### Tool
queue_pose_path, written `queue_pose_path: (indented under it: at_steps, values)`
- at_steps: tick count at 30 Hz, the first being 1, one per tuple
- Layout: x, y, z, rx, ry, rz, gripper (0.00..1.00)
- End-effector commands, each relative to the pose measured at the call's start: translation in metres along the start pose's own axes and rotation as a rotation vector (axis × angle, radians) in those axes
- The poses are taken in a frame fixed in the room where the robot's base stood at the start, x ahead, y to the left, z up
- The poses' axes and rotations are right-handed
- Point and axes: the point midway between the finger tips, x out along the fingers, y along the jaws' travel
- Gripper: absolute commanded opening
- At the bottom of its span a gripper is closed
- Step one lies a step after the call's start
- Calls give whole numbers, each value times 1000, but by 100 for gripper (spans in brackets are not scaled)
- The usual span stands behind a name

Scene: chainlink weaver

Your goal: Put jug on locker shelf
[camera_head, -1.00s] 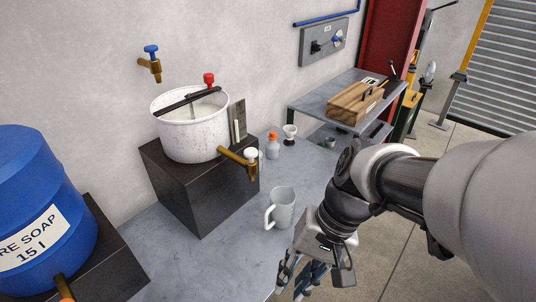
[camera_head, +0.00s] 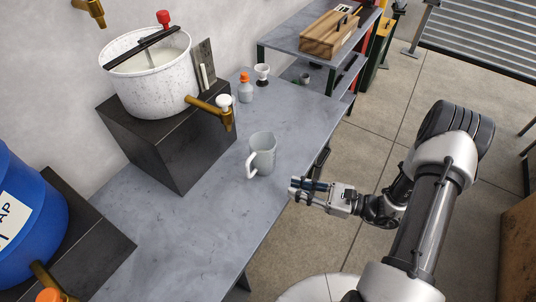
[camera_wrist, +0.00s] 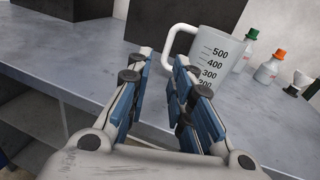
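The jug (camera_head: 263,153) is a pale grey-white measuring jug standing upright on the grey table (camera_head: 200,225), near its front edge, with its handle toward the lower left. In the wrist view the jug (camera_wrist: 217,50) shows black marks such as 500 and 400 and sits beyond the fingers. My gripper (camera_head: 297,190) is just off the table's front edge, right of and nearer than the jug, apart from it. In the wrist view my gripper (camera_wrist: 158,68) has its blue-padded fingers spread with nothing between them. I cannot clearly make out a locker shelf.
A white pot (camera_head: 150,85) with a brass tap stands on a black block (camera_head: 175,145) behind the jug. An orange-capped bottle (camera_head: 246,90) and a small white cup (camera_head: 262,74) stand farther back. A blue barrel (camera_head: 20,220) is at left. A shelved bench (camera_head: 290,38) holds a wooden box (camera_head: 330,35).

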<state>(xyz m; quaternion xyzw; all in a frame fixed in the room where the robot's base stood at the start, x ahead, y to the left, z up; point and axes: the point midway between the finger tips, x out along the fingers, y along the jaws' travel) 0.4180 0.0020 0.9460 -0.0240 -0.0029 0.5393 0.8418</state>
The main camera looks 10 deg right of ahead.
Motion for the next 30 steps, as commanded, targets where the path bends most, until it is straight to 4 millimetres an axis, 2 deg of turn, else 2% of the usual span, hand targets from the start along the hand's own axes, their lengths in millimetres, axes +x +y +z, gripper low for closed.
queue_pose_path:
  at_steps: [1, 5, 8, 15, 21, 30]
  values:
    - [-2, -1, -7, 19, -11, -26, 21]
    - [1, -4, -14, 36, -22, -53, 21]
    - [16, -4, -14, 37, -22, -51, 21]
    - [70, -6, -14, 36, -20, -47, 21]
    - [105, -9, -12, 34, -20, -50, 21]
    - [129, -11, -12, 34, -20, -51, 21]
